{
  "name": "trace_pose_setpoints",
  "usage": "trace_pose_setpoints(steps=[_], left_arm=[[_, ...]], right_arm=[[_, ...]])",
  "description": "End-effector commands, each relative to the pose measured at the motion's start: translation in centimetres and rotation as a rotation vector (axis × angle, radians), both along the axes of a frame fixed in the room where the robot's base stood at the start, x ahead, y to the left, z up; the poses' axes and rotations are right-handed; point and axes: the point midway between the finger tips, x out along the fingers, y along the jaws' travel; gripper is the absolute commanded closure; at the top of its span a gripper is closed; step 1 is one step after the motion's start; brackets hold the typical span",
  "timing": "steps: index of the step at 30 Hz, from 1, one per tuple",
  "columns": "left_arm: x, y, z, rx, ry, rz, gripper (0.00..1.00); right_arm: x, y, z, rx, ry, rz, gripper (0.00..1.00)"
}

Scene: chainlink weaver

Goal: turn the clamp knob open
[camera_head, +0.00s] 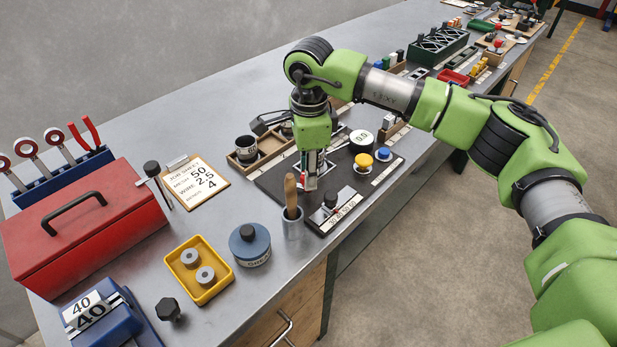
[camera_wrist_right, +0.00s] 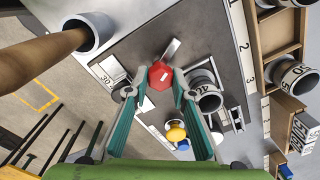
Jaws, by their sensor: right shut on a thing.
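The red faceted clamp knob (camera_wrist_right: 160,75) shows in the right wrist view on a dark grey plate, with a short grey metal bar (camera_wrist_right: 172,49) beside it. My right gripper (camera_wrist_right: 160,87) has its two green-backed fingers on either side of the knob and is shut on it. In the head view my right gripper (camera_head: 310,185) points down at the dark base plate (camera_head: 272,184), and its fingers hide most of the knob. My left gripper is in neither view.
A cup with a wooden-handled tool (camera_head: 292,226) stands close to the gripper. A red toolbox (camera_head: 85,225), yellow tray (camera_head: 200,270) and blue tin (camera_head: 249,245) stand at the left.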

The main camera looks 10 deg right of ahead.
Motion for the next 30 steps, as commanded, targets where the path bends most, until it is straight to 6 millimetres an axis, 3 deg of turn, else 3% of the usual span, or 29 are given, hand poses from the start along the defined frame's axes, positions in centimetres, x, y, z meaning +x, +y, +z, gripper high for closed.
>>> trace_pose_setpoints(steps=[22,23,24,30], left_arm=[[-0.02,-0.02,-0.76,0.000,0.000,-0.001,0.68],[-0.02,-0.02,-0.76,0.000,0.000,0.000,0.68],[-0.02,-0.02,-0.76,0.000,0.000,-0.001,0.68],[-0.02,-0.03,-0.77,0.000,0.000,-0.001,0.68]], right_arm=[[0.13,0.03,0.23,0.002,-0.005,0.085,0.98],[0.13,0.03,0.23,0.002,-0.005,0.085,0.72],[0.12,0.03,0.21,0.002,-0.004,0.085,0.61],[0.07,0.02,0.12,0.002,-0.002,0.085,0.60]])
